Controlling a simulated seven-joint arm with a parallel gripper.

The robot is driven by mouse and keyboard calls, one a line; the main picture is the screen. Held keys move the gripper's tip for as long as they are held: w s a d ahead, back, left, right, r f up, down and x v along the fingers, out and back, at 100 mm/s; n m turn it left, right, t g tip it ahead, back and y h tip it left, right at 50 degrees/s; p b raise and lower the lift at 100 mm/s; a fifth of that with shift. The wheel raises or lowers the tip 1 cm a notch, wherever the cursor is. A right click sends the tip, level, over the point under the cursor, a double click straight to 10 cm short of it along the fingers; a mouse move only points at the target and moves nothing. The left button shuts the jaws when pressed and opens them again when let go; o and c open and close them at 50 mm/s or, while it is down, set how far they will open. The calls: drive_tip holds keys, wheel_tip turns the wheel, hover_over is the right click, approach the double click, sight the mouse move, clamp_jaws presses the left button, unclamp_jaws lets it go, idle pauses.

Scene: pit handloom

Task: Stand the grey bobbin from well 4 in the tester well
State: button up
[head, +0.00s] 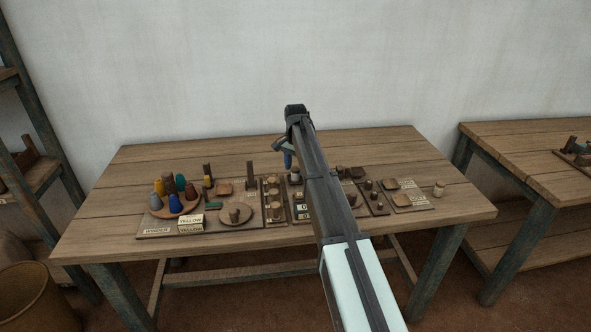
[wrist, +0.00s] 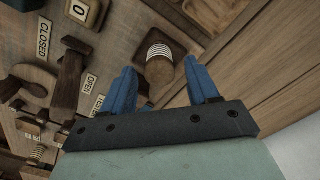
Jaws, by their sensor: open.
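My gripper (head: 288,157) is over the back middle of the table, its blue fingers pointing down. In the wrist view my gripper (wrist: 160,66) is open. Between and beyond its fingertips shows a dark brown wooden piece with a pale-and-dark striped band (wrist: 160,52). The fingers do not visibly grip it, and I cannot tell whether it is the grey bobbin. A partly hidden label reading "TEST" (wrist: 97,106) lies left of the fingers. I cannot make out well 4 or the tester well. My arm hides part of the board in the head view.
"OPEN" (wrist: 90,84) and "CLOSED" (wrist: 43,40) labels lie beside wooden levers. A block marked 0 (wrist: 82,11) is near. In the head view, a round tray of coloured cones (head: 158,212) and a "YELLOW" block (head: 190,221) stand left. The table's back left (head: 150,155) is clear.

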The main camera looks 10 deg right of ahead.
sight(296, 168)
wheel_tip(296, 168, up, 11)
idle(0.4)
